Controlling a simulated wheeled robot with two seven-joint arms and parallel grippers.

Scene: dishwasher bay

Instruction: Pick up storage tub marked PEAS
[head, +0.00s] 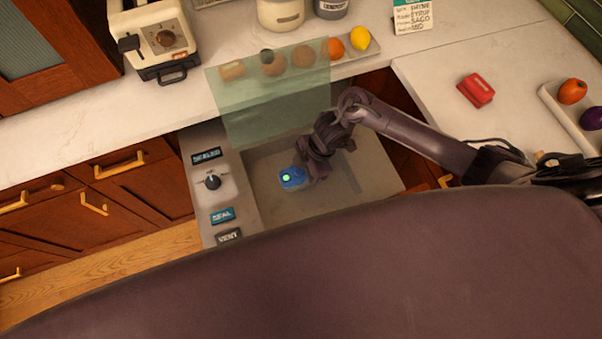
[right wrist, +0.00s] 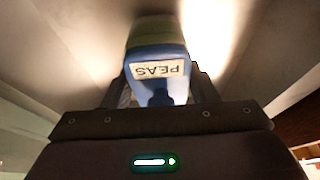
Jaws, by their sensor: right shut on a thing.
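The blue storage tub (right wrist: 157,65) carries a white label reading PEAS, upside down in the right wrist view. My right gripper (right wrist: 160,92) is shut on it, with a finger on each side. In the head view, the blue tub (head: 292,178) shows low inside the open drawer-like bay (head: 350,185), and my right gripper (head: 309,172) is at it. I cannot tell whether the tub touches the bay floor. My left gripper is not in view.
A translucent green panel (head: 270,95) stands over the bay's back edge. A control strip with a knob (head: 212,181) and SEAL and VENT labels lies left of the bay. A tray with a lemon (head: 360,38), a toaster-like appliance (head: 160,35) and a red box (head: 477,90) stand on the counter.

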